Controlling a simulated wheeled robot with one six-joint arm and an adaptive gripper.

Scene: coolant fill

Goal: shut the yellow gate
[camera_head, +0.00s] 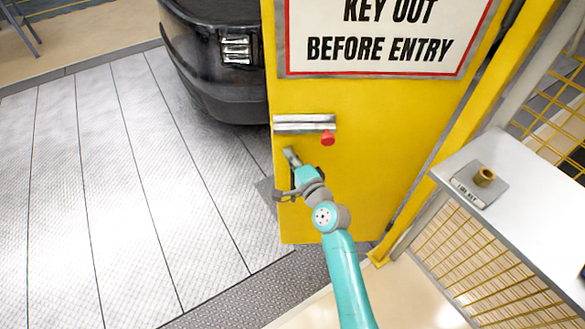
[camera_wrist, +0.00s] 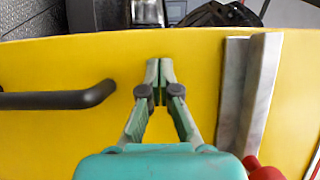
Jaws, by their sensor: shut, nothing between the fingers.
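The yellow gate (camera_head: 370,170) is a solid panel with a sign, and it fills the middle of the head view. Its face also spans the wrist view (camera_wrist: 200,110). A silver bar (camera_head: 303,122) with a red knob (camera_head: 328,138) sits on its upper left; both show at the right of the wrist view. A dark handle (camera_wrist: 60,99) is at the left of the wrist view. My gripper (camera_head: 291,157) is shut and empty, in front of the gate's left edge, below the silver bar. Its fingertips (camera_wrist: 160,70) lie between handle and bar; I cannot tell whether they touch the panel.
A dark vehicle (camera_head: 215,60) stands behind the gate's left edge. Metal floor plates (camera_head: 120,190) lie clear at left. A yellow post (camera_head: 450,130) borders the gate at right. A grey shelf (camera_head: 530,205) with a brass piece (camera_head: 484,177) on a labelled plate juts out at right.

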